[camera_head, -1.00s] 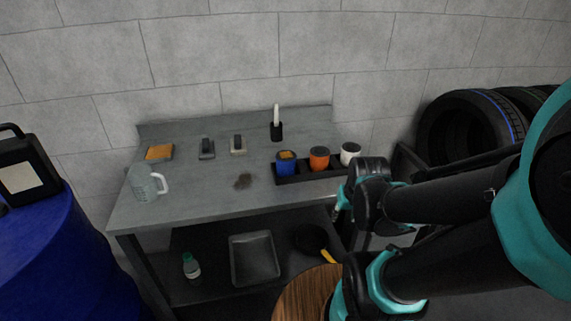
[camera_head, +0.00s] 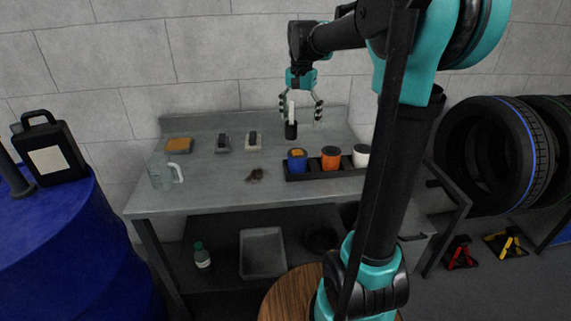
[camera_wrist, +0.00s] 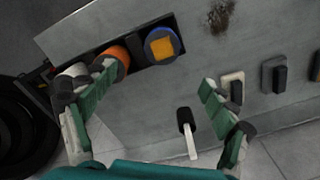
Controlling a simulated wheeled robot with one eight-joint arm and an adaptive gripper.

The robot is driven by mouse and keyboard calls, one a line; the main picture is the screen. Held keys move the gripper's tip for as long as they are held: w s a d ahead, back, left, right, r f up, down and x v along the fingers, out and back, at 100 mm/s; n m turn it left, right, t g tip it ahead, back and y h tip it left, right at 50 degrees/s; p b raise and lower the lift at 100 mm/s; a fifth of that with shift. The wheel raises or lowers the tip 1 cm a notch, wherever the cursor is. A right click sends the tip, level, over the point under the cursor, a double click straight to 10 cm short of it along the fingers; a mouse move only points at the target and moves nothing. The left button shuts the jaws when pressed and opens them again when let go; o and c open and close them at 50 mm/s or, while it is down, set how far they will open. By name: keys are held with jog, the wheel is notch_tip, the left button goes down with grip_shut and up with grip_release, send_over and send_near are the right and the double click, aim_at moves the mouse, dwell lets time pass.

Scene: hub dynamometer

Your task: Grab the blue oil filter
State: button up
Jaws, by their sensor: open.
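The blue oil filter (camera_head: 297,160) has an orange top and sits upright at the left end of a black tray (camera_head: 314,175) on the grey workbench. It also shows in the wrist view (camera_wrist: 162,46), at the top middle, beyond the fingertips. My gripper (camera_head: 302,110) is open and empty, pointing down above the back of the bench. In the wrist view its fingers (camera_wrist: 155,80) are spread wide, with the filter ahead of and between them. My gripper is apart from the filter.
An orange filter (camera_head: 331,158) and a white one (camera_head: 361,156) stand to the right in the same tray. A clear jug (camera_head: 160,171) is at left. A dark stain (camera_head: 255,175) marks bare bench.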

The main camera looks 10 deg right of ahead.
send_near(298, 153)
jog(key=f, duration=0.6)
jog(key=shift+w+a+f, duration=0.25)
jog(key=shift+w+f, duration=0.05)
jog(key=shift+f, duration=0.05)
jog(key=shift+s+d+f, duration=0.1)
jog(key=shift+f, duration=1.35)
jog(key=shift+d+f, duration=0.1)
jog(key=shift+f, duration=1.4)
jog(key=shift+c, duration=0.6)
jog(key=c, duration=1.4)
